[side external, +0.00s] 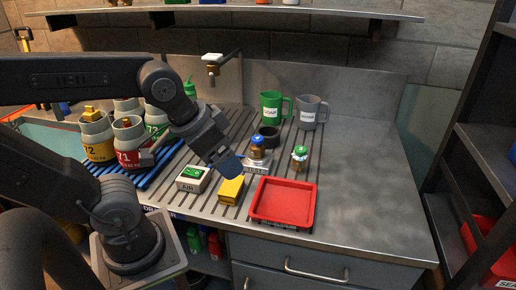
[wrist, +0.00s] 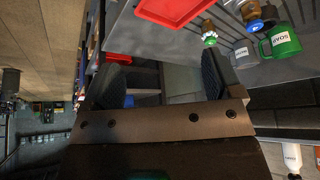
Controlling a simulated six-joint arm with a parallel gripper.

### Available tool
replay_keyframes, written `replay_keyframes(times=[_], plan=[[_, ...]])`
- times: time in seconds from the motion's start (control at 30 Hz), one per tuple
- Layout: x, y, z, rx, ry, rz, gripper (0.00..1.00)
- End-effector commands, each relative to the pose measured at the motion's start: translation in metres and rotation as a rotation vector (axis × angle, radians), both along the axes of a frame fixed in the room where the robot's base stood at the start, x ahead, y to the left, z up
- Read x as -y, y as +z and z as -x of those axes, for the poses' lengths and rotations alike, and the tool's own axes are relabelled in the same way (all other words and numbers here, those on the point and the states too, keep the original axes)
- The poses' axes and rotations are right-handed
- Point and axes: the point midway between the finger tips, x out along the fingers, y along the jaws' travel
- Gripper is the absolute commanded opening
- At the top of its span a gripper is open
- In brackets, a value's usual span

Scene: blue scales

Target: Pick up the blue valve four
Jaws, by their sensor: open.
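A blue-topped valve (side external: 257,146) with a brass-coloured body stands upright on a small labelled stand on the metal counter. It also shows in the wrist view (wrist: 255,23) near the top right; no number can be read on it. A green-topped valve (side external: 300,156) stands to its right, and in the wrist view (wrist: 209,36) it is left of the blue one. My gripper (side external: 226,160) is above the counter, left of the blue valve and apart from it. In the wrist view its fingers (wrist: 161,75) are spread with nothing held between them.
A red tray (side external: 283,224) lies in front of the valves. A yellow block (side external: 231,190) and a white box (side external: 193,179) are below my gripper. A green mug (side external: 271,107) and a grey mug (side external: 308,112) stand behind. The counter's right side is clear.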

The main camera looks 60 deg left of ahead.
Motion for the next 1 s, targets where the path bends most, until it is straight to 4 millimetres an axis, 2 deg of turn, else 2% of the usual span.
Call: replay_keyframes(times=[0.47,0.6,0.8,0.93,1.0], plan=[[0.0,0.0,0.0,0.0,0.0,0.0,0.85],[0.0,0.0,0.0,0.0,0.0,0.0,0.72],[0.0,0.0,0.0,0.0,-0.001,-0.002,0.72],[-0.005,0.003,-0.01,-0.02,-0.05,-0.049,0.72],[-0.013,0.007,-0.023,-0.05,-0.123,-0.113,0.72]])
